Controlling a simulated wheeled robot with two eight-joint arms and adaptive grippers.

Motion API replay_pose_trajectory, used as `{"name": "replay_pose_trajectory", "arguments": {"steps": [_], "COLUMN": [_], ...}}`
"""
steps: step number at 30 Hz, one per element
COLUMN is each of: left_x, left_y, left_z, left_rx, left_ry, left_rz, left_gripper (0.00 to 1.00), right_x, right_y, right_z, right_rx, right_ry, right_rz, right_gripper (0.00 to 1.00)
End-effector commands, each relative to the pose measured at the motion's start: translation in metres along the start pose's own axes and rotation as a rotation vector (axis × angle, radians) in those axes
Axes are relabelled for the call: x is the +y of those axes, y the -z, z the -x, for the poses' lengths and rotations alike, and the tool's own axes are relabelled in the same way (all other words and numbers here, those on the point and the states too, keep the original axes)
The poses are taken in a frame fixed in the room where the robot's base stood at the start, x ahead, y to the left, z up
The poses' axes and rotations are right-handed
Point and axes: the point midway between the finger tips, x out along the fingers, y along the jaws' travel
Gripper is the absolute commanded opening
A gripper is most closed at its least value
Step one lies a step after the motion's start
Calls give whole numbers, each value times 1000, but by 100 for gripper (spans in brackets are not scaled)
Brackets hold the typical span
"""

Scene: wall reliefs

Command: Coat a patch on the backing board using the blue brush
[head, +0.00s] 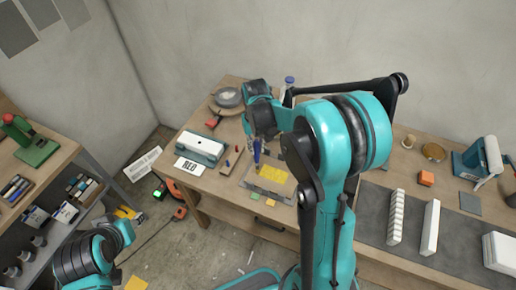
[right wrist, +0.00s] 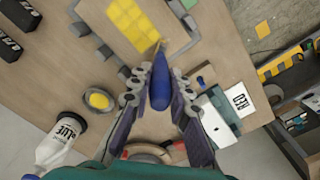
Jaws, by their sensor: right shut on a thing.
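My right gripper (right wrist: 160,88) is shut on the blue brush (right wrist: 160,78), its fingers on both sides of the handle. The bristle end points at the backing board (right wrist: 173,28), close to the lower right edge of a yellow patch (right wrist: 133,22). I cannot tell whether the bristles touch the board. In the head view the right gripper (head: 257,138) holds the brush (head: 257,152) just above the grey board (head: 284,192), beside the yellow patch (head: 272,174).
A white-topped box (head: 200,148) and a RED label card (head: 189,166) stand to the left. A small pot with yellow content (right wrist: 99,100) and a bottle marked BLUE (right wrist: 62,138) are near the gripper. Orange and green squares lie at the bench's front.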

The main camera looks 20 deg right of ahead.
Motion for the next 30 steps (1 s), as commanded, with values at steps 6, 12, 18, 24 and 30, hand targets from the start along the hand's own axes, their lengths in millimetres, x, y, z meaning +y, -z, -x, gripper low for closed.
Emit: {"name": "replay_pose_trajectory", "arguments": {"steps": [6,12,18,24,30], "left_x": [0,0,0,0,0], "left_y": [11,18,25,27,26], "left_z": [15,25,34,38,37], "left_rx": [0,0,0,0,0], "left_ry": [0,0,0,0,0], "left_rz": [0,0,0,0,0], "left_gripper": [40,40,40,40,40], "right_x": [0,-1,-2,-2,-2], "right_y": [2,4,6,7,7], "right_z": [29,47,64,72,71], "right_rx": [0,0,0,0,0], "right_ry": [0,0,0,0,0], "right_rz": [1,2,2,3,3], "right_gripper": [0,0,0,0,0]}}
